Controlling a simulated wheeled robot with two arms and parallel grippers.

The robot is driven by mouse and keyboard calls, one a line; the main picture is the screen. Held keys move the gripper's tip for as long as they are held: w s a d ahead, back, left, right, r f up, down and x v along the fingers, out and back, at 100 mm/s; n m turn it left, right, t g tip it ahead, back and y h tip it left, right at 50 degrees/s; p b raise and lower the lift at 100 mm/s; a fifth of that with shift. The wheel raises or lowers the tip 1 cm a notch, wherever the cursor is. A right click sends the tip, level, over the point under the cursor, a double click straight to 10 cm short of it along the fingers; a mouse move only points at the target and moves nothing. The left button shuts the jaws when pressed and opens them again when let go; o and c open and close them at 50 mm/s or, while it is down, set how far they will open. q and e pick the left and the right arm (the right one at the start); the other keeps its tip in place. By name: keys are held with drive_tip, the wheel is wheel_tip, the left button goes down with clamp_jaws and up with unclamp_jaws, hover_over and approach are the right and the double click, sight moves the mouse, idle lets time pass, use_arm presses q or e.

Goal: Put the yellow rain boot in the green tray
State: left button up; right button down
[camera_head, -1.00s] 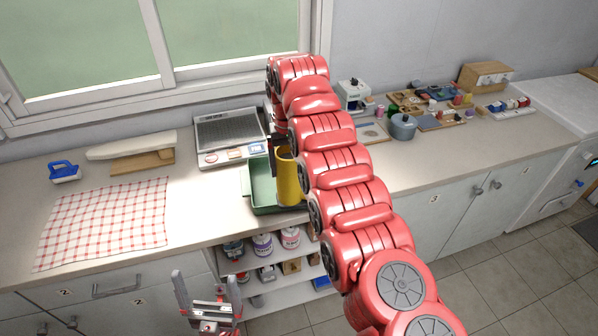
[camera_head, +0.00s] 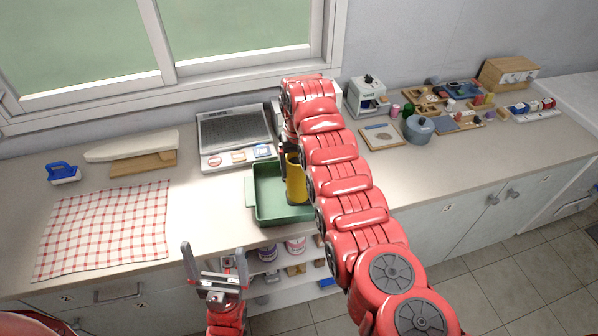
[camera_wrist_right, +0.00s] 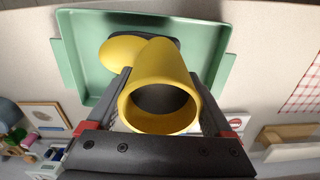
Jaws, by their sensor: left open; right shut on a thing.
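The yellow rain boot (camera_head: 296,184) is upright over the green tray (camera_head: 262,206), partly hidden by my right arm. In the right wrist view my right gripper (camera_wrist_right: 165,105) is shut on the shaft of the boot (camera_wrist_right: 158,80), its opening facing the camera. The boot's toe lies within the outline of the tray (camera_wrist_right: 90,80); whether the sole touches the tray floor I cannot tell. My left gripper (camera_head: 214,270) is open and empty, in front of the counter edge, away from the boot.
A grey scale-like device (camera_head: 235,138) stands behind the tray. A red checked cloth (camera_head: 105,228) lies to the left, with an ironing board (camera_head: 132,146) behind it. A blue-grey pot (camera_head: 419,130) and several small items stand to the right. Open shelves with cans are below.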

drive_tip(key=shift+f+p, duration=0.4)
drive_tip(key=shift+f, duration=0.55)
drive_tip(key=shift+s+f, duration=0.1)
drive_tip(key=shift+f, duration=0.9)
unclamp_jaws()
drive_tip(key=shift+r, duration=0.3)
